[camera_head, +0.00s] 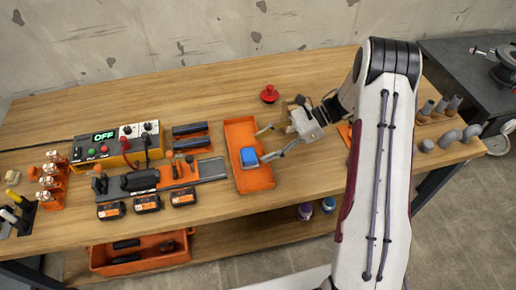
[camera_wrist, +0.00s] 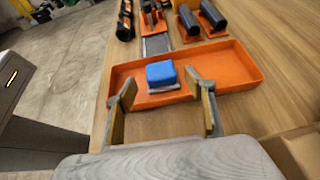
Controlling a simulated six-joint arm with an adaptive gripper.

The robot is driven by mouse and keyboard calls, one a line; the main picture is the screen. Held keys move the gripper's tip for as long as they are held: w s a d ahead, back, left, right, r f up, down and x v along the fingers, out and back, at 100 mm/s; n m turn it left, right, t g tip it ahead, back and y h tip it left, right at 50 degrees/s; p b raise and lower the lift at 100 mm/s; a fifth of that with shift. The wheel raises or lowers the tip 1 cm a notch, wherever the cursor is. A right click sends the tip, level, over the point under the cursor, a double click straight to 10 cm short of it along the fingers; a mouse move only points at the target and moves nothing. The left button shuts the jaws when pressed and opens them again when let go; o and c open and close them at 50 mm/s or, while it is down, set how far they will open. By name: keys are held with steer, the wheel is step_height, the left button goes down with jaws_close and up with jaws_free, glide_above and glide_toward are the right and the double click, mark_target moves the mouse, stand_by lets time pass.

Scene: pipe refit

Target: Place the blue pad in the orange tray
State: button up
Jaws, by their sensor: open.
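The blue pad (camera_head: 249,157) lies inside the orange tray (camera_head: 240,133), toward the end nearer the table's front edge. In the wrist view the blue pad (camera_wrist: 161,75) rests on a pale base inside the orange tray (camera_wrist: 235,68), close to the near wall. My gripper (camera_head: 264,145) is open and empty at the tray's right side. In the wrist view its two fingers (camera_wrist: 165,97) are spread wide, with the pad beyond and between their tips. I see no contact between the fingers and the pad.
A red emergency-stop button (camera_head: 269,94) stands behind the tray. Left of the tray are a control box (camera_head: 118,142) reading OFF, a grey rail with orange parts, and several batteries (camera_head: 147,203). Pipe pieces (camera_head: 448,139) stand at the right. Wood in front of the tray is clear.

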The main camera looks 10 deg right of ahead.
steer(key=v, duration=0.8)
stand_by(0.5)
